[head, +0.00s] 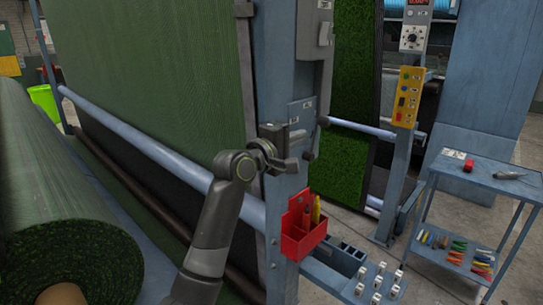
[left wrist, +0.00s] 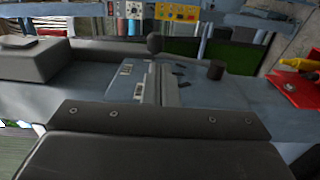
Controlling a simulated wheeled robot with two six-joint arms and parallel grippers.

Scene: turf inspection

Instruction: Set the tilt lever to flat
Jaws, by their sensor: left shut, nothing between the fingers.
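My left gripper (head: 291,164) is shut and empty, close in front of the blue-grey post (head: 278,75). It also shows in the left wrist view (left wrist: 161,82), over a plate with small labels. The plate shows on the post in the head view (head: 300,110). A black round knob (head: 323,121), which looks like the lever's end, sticks out at the post's right side. In the left wrist view the knob (left wrist: 154,43) stands just beyond the fingertips. I cannot tell whether they touch. Much of the lever is hidden, and its setting cannot be read. My right gripper is out of view.
A red caddy (head: 303,235) with tools hangs on the post below my gripper. A grey box (head: 314,35) is fixed above. A large green turf roll (head: 60,190) lies left. A blue cart (head: 480,185) with small items and a yellow button panel (head: 407,97) stand right.

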